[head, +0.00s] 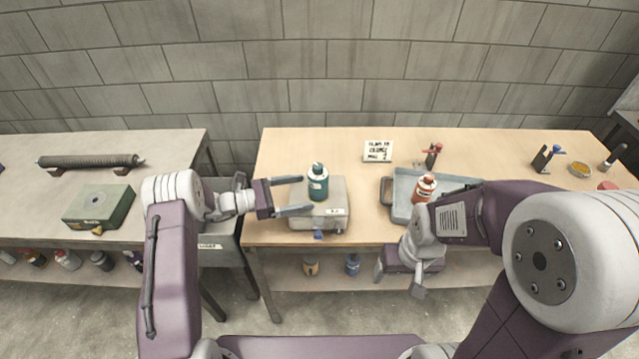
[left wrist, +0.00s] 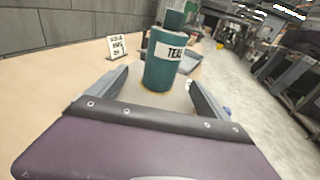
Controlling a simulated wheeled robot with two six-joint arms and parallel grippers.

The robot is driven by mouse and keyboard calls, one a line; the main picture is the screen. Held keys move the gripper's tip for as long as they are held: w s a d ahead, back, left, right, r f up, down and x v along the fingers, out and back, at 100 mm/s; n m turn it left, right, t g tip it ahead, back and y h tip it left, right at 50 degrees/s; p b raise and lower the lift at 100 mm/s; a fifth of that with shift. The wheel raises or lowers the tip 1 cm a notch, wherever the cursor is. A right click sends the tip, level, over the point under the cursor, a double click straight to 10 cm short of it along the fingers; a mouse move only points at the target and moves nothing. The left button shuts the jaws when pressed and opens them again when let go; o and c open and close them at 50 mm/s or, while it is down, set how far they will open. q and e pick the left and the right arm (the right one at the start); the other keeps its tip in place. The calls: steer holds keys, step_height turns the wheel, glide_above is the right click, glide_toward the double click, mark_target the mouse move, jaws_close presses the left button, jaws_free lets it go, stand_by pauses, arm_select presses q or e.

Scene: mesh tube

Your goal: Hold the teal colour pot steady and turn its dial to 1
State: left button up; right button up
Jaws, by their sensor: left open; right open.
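The teal colour pot (head: 318,184) stands upright on a grey box (head: 334,220) on the wooden table. In the left wrist view the teal pot (left wrist: 163,62) shows a white label and a narrower teal top, the dial's setting being too small to read. My left gripper (head: 296,194) is open, its two fingers reaching toward the pot from the left, one on each side. In the left wrist view its fingers (left wrist: 155,88) flank the pot with gaps visible. My right gripper (head: 402,280) is low at the table's front edge, apart from the pot; its fingers are partly hidden.
A grey tray (head: 398,213) holding a red-brown bottle (head: 424,188) stands right of the grey box. A small sign (head: 377,151) stands behind. A green box (head: 98,207) and a dark roller (head: 90,161) are on the left table. Bare wood lies left of the box.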

mark_target(314, 190)
arm_select(q)
steer(key=shift+b+x, duration=0.5)
steer(key=shift+x, duration=1.85)
